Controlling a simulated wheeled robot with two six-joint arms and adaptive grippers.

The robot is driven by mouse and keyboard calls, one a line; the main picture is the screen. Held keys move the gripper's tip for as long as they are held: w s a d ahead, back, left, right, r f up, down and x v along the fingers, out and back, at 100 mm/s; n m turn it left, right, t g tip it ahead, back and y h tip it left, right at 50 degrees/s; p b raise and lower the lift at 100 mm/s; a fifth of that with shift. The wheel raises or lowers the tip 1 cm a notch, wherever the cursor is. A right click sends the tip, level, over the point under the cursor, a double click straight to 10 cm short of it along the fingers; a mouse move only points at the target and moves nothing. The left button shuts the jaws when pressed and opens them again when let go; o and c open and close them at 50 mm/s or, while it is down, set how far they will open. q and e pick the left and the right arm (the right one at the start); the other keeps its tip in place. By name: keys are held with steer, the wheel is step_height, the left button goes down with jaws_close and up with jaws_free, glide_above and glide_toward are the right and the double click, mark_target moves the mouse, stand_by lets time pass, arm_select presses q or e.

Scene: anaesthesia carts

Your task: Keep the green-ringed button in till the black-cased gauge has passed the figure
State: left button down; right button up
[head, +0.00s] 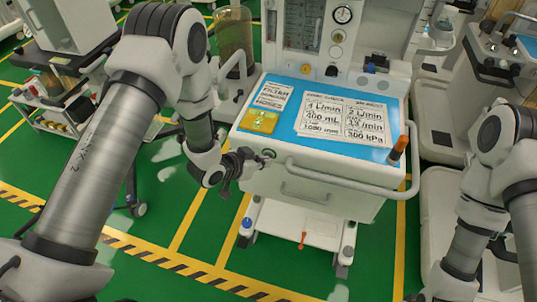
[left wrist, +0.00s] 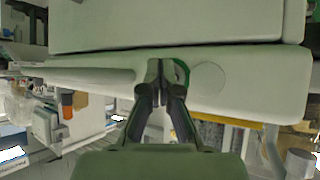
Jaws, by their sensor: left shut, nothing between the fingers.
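The green-ringed button (head: 268,154) is on the left end of the cart's white front edge. In the left wrist view its green ring (left wrist: 182,74) shows just right of my fingertips, partly hidden by them. My left gripper (head: 246,157) is shut and empty, with its tips at the button. I cannot tell whether they touch it or whether it is pressed in. My right gripper is out of view.
Printed cards with figures (head: 345,118), one reading 300 kPa, lie on the blue worktop (head: 285,128) beside a yellow-green pad (head: 259,121). A rail (head: 350,186) runs along the cart's front. An orange-topped item (head: 399,148) stands at the right corner.

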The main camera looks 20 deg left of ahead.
arm_select(q)
steer(key=shift+s, duration=0.5)
steer(key=shift+s, duration=0.1)
steer(key=shift+s+a, duration=0.1)
steer(key=shift+s, duration=2.3)
steer(key=s+a+f+n+g+y, duration=0.2)
steer(key=s+a+f+g, duration=0.1)
steer(key=s, duration=0.5)
steer(key=s+a+f+n+g+y, duration=0.2)
steer(key=s+a+f+g, duration=0.1)
steer(key=s, duration=0.5)
steer(key=s+a+f+n+g+y, duration=0.1)
steer(key=s+a+f+n+g, duration=0.1)
steer(key=s, duration=0.7)
step_height(320, 180, down, 2)
steer(key=shift+a+f+n+g+y, duration=0.1)
steer(key=shift+a+n+g+y, duration=0.35)
steer(key=shift+a, duration=0.2)
steer(key=shift+w, duration=0.1)
